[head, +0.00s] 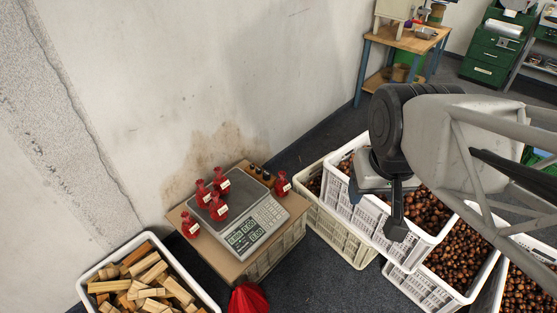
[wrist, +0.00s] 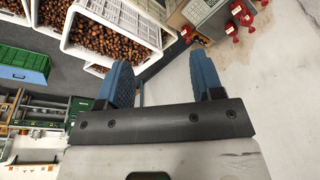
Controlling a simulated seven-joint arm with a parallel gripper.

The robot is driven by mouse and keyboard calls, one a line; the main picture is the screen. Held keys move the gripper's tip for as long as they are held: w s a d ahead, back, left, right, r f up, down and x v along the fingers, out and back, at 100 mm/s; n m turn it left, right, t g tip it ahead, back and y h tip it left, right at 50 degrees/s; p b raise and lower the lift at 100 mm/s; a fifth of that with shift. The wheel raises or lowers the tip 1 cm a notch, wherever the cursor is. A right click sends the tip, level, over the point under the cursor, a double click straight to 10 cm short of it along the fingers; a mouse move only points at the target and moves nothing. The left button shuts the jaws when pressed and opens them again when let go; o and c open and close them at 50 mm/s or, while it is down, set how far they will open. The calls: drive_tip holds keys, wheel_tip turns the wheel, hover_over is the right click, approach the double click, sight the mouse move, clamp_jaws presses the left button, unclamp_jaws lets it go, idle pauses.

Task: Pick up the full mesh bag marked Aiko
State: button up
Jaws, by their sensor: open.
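Several red mesh bags with white tags stand around a scale in the head view. Some are on or by its plate, such as one bag (head: 218,208); another bag (head: 190,226) stands at the board's left edge and one more bag (head: 282,183) at its right. The tags are too small to read, so I cannot tell which is marked Aiko. Red bags (wrist: 240,12) also show at the top right of the wrist view. My gripper (wrist: 163,75) is open and empty, apart from the bags. In the head view my gripper (head: 396,230) hangs over the chestnut crates, right of the scale.
The scale (head: 252,229) sits on a board (head: 204,257) over a crate. White crates of chestnuts (head: 378,230) stand at right. A crate of wood blocks (head: 90,286) is at lower left, a red net (head: 248,299) at the front. A wall (head: 220,70) rises behind.

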drive_tip(key=w+f+n+t, duration=0.1)
drive_tip(key=w+f+t, duration=0.15)
drive_tip(key=w, duration=1.25)
drive_tip(key=w+f+t, duration=0.1)
drive_tip(key=w+f, duration=0.2)
drive_tip(key=w, duration=1.2)
drive_tip(key=n+t+y, duration=0.4)
drive_tip(key=t+y, duration=0.2)
drive_tip(key=t, duration=0.1)
hover_over(282, 184)
drive_tip(key=s+d, duration=0.3)
drive_tip(key=s, duration=0.2)
wheel_tip(282, 184, down, 61)
drive_tip(key=shift+w+r, duration=0.15)
drive_tip(key=shift+a+g, duration=0.1)
drive_tip(key=shift+g, duration=0.15)
